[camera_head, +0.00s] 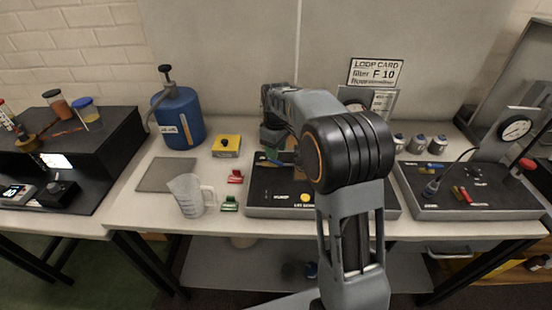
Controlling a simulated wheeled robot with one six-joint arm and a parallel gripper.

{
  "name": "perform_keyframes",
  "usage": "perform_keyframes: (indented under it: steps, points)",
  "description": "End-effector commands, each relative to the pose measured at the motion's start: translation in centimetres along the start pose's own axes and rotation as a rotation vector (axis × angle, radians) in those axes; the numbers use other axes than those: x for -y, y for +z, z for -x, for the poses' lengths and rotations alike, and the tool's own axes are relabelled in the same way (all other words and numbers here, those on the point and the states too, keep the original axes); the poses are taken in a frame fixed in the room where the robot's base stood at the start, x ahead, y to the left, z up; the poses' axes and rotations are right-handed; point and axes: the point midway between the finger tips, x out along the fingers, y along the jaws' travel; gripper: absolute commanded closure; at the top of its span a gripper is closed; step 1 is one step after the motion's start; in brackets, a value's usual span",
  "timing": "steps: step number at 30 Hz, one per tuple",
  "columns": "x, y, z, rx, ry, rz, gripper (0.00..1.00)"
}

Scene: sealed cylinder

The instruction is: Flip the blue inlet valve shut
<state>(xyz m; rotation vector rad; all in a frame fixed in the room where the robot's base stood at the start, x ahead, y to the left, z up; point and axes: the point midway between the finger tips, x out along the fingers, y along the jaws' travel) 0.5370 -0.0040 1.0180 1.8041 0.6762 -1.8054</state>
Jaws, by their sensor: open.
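My gripper (272,142) hangs at the far end of my arm, over the back left of that panel, close to the blue handle. It is open with nothing seen in it; its fingertips are small and partly hidden. I cannot tell whether it touches the handle. My arm hides the middle and right of the panel.
A yellow box (226,146), red clip (236,177), green clip (229,204) and clear jug (188,196) stand left of the panel. A blue tank (179,118) stands behind them.

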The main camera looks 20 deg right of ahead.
Motion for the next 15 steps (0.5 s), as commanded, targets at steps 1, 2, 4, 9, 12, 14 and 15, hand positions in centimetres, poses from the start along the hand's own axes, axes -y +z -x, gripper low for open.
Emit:
perform_keyframes:
  steps: [1, 2, 4, 9, 12, 14, 15]
  points:
    - [0.0, 0.0, -0.8, 0.002, -0.002, 0.000, 0.58]
    - [0.0, 0.1, -1.2, 0.002, -0.001, 0.000, 0.58]
    - [0.0, 0.0, -2.0, 0.001, -0.001, 0.000, 0.58]
    - [0.0, 0.0, -3.4, 0.001, -0.001, -0.001, 0.58]
    - [0.0, 0.0, -3.8, 0.000, 0.000, -0.001, 0.58]
    - [0.0, 0.0, -3.9, 0.000, 0.000, -0.001, 0.58]
    - [0.0, 0.0, -3.9, -0.001, 0.001, -0.001, 0.58]
